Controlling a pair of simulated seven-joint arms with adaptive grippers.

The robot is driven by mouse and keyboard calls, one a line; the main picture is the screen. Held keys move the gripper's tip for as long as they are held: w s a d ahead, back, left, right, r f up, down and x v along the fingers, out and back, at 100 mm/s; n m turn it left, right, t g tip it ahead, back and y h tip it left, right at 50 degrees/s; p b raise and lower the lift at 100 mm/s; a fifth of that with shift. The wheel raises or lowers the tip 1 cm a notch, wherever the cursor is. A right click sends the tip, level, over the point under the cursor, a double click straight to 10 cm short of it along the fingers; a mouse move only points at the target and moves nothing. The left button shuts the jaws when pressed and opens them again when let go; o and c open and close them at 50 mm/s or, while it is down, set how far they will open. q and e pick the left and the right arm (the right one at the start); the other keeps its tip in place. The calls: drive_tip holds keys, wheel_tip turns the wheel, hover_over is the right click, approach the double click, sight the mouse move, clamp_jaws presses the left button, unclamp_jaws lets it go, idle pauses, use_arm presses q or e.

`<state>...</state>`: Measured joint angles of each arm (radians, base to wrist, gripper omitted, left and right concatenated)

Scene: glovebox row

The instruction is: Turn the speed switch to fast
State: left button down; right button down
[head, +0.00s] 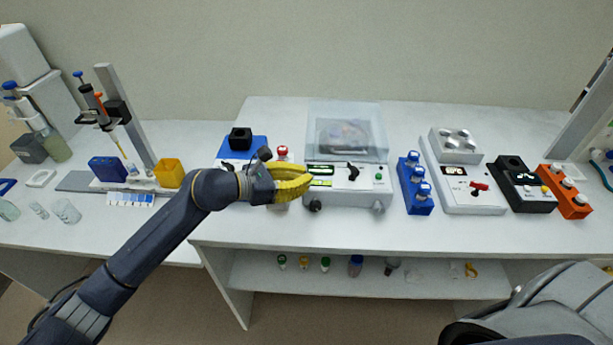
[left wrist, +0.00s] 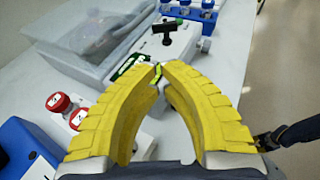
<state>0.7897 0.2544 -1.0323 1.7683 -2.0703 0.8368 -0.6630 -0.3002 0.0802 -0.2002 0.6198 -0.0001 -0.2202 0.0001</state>
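A black T-handled switch (head: 352,171) stands on the front panel of a white machine (head: 340,198) with a clear lid. The same switch shows in the left wrist view (left wrist: 168,36), beyond my fingertips and apart from them. Its setting labels are too small to read. My left gripper (head: 309,182) has yellow curved fingers and hovers at the left end of that panel, left of the switch. In the left wrist view the fingertips (left wrist: 158,69) meet with nothing between them. A red-handled switch (head: 479,188) sits on another white device further right.
Red-capped vials (left wrist: 66,110) stand close by my left fingers. A blue rack (head: 417,196) with blue-capped vials is right of the machine. A black device (head: 526,192) and an orange rack (head: 567,197) stand further right. The table's front strip is clear.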

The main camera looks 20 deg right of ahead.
sight(339, 178)
use_arm(q)
drive_tip(key=x, duration=0.9)
drive_tip(key=shift+d+r, duration=0.2)
drive_tip(key=shift+d, duration=0.2)
drive_tip(key=shift+w+d, duration=0.15)
drive_tip(key=shift+d, duration=0.8)
